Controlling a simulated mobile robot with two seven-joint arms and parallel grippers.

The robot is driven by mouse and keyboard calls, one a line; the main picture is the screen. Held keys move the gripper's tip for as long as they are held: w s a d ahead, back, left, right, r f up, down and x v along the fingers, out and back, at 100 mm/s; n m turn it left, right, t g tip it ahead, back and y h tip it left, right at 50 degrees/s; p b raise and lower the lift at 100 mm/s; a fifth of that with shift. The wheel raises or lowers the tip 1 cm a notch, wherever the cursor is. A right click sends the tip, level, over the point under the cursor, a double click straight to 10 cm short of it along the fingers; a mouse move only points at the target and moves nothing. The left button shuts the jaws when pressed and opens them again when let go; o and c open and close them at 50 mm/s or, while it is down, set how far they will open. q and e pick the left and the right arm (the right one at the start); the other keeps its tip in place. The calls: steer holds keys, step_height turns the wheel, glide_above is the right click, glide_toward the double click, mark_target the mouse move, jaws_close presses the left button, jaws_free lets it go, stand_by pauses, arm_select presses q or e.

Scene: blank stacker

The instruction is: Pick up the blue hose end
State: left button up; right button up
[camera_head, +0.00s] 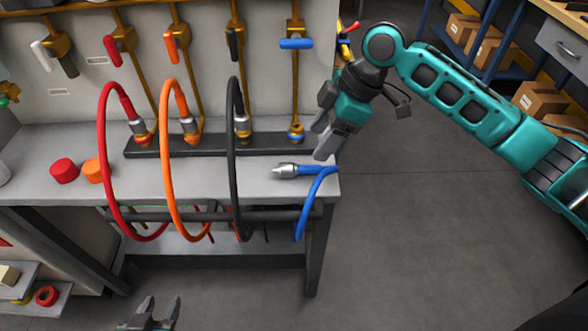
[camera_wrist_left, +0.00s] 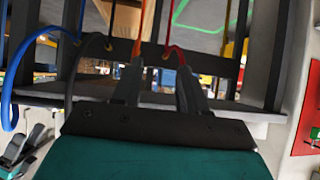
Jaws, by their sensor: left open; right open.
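The blue hose end (camera_head: 288,170) has a silver metal fitting with a pointed tip. It lies on the bench top near the right front corner, pointing left. Its blue hose (camera_head: 310,196) bends over the front edge and hangs down; a blue hose also shows at the left of the left wrist view (camera_wrist_left: 19,62). My right gripper (camera_head: 322,141) is open and empty, just above and right of the fitting, apart from it. My left gripper (camera_head: 154,308) is open and empty, low in front of the bench; its fingers show in the left wrist view (camera_wrist_left: 160,92).
Red (camera_head: 101,150), orange (camera_head: 165,150) and black (camera_head: 231,150) hoses loop from the black rack (camera_head: 215,144) over the bench's front edge. Red and orange caps (camera_head: 64,170) lie left.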

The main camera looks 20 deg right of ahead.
mark_target(299, 167)
steer(key=b+x, duration=0.1)
steer(key=x, duration=0.8)
steer(key=shift+a, duration=0.2)
steer(key=shift+c, duration=0.2)
steer(key=c, duration=1)
steer(key=shift+c, duration=0.4)
steer(key=shift+r, duration=0.15)
